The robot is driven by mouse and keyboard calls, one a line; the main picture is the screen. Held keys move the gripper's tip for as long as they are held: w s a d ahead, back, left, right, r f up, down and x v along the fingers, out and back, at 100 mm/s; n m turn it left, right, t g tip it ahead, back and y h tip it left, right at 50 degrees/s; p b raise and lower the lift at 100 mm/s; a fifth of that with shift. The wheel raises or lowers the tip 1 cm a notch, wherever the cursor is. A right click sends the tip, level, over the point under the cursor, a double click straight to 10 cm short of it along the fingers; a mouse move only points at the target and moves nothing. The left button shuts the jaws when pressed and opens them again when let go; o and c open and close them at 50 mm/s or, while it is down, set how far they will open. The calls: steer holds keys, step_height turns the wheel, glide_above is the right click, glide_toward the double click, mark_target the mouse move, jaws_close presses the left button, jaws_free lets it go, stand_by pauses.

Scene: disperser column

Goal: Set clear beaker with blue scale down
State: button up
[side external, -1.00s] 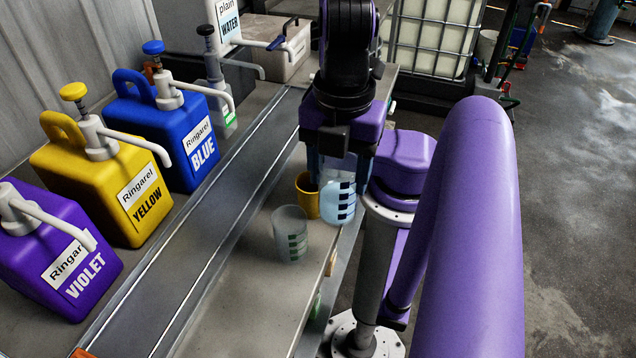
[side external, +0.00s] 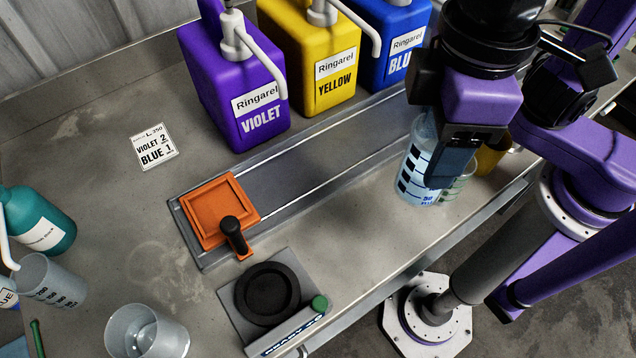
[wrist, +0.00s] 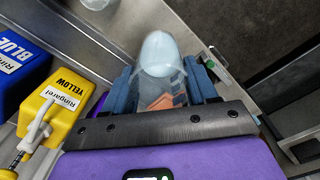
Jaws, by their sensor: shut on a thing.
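My gripper (side external: 436,160) is shut on the clear beaker with blue scale (side external: 411,180), which stands nearly upright with pale bluish contents. In the wrist view the beaker (wrist: 162,50) sits between the two blue fingers of my gripper (wrist: 162,84). The beaker is over the bench (side external: 350,235), on the near side of the metal track. I cannot tell whether its base touches the bench. A dark blue finger hides part of its right side.
A green-scaled beaker (side external: 458,186) is partly hidden just behind, with a yellow cup (side external: 488,157) beyond. An orange carriage (side external: 220,210) sits on the track (side external: 320,155). A black round plate (side external: 267,292) is at the front. Bare bench lies left of the held beaker.

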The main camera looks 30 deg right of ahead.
steer(key=w+a+m, duration=0.6)
steer(key=w+a, duration=0.3)
steer(key=w, duration=0.3)
steer(key=shift+w+a+f, duration=1.25)
steer(key=shift+a+f, duration=0.7)
steer(key=shift+f, duration=0.3)
steer(key=shift+w+a+f, duration=1.3)
steer(key=shift+a+f, duration=0.6)
steer(key=shift+f, duration=0.35)
steer(key=shift+w+a+f, duration=1.25)
steer(key=shift+a+f, duration=0.7)
steer(key=shift+f, duration=0.3)
steer(key=shift+f, duration=0.15)
steer(key=o, duration=1)
steer(key=shift+o, duration=0.2)
